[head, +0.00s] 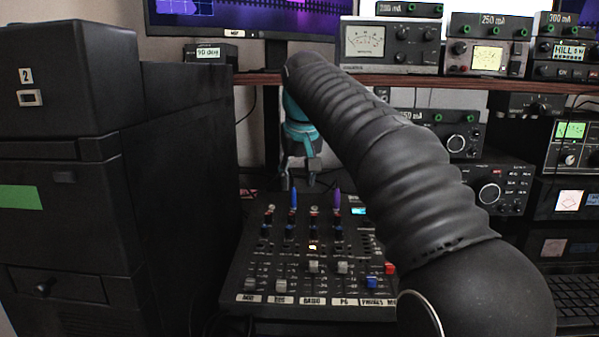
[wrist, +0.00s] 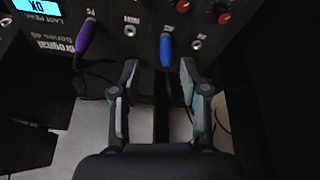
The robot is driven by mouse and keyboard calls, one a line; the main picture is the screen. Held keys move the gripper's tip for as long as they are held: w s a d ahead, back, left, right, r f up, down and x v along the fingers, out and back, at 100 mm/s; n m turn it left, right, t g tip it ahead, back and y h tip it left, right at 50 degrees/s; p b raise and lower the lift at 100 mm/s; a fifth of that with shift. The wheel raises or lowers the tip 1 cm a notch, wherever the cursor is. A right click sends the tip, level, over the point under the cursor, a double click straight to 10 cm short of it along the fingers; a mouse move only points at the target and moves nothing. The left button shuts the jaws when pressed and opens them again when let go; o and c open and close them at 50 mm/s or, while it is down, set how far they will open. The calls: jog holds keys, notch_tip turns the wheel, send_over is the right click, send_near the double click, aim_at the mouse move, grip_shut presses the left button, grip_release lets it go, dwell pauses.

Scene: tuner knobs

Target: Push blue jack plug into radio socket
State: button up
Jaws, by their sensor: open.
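The blue jack plug (wrist: 166,52) stands at the back edge of the black mixer (head: 300,278). It also shows upright in the head view (head: 294,199). My gripper (wrist: 160,66) is open, with one finger on each side of the plug's cable end. In the head view my gripper (head: 298,182) hangs just above and behind the plug. The plug's tip is at the panel; I cannot tell how deep it sits. A purple plug (wrist: 87,36) stands to its left in the wrist view. One empty socket (wrist: 130,30) lies between the plugs and another (wrist: 196,44) right of the blue one.
Black cabinets (head: 180,200) stand close on the left. A wooden shelf (head: 420,81) with meters and a monitor (head: 248,16) is behind. Radio units (head: 497,190) crowd the right. Cables hang behind the mixer. My arm hides part of its right side.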

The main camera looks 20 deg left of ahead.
aim_at(294, 192)
jog(key=shift+s+a+b+x, duration=0.1)
jog(key=shift+a+b+x, duration=0.1)
jog(key=shift+x, duration=0.8)
jog(key=shift+s+a+b+x, duration=0.1)
jog(key=shift+b+x, duration=0.1)
jog(key=shift+x, duration=0.8)
jog(key=shift+s+a+b+x, duration=0.1)
jog(key=shift+b+x, duration=0.1)
jog(key=shift+x, duration=0.8)
jog(key=shift+w, duration=0.1)
grip_shut()
